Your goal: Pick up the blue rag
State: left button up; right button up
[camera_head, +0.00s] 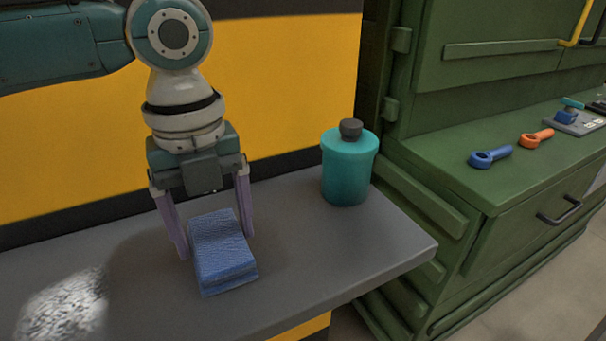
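The blue rag (222,262) is a folded, textured cloth stack. It lies on the grey bench top (310,275), near its front. My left gripper (215,246) points down over the rag with its two purple-grey fingers spread wide. One finger is just left of the rag and the other is at its right side, so the far part of the rag lies between them. A small gap shows at the left finger. I cannot tell whether the right finger touches the rag. My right gripper is not in view.
A teal canister (347,168) with a dark knob stands on the bench, right of the rag. A yellow panel (290,85) rises behind. A green cabinet (445,170) stands at right with blue (490,156) and orange (537,138) tools on it. The bench ends at right.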

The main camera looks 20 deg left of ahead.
aim_at(216, 235)
pick_arm(q)
jog(key=c, duration=0.7)
jog(key=shift+o, duration=0.2)
jog(key=shift+r, duration=0.1)
notch_tip(216, 235, up, 20)
jog(key=p, duration=0.3)
jog(key=shift+p, duration=0.35)
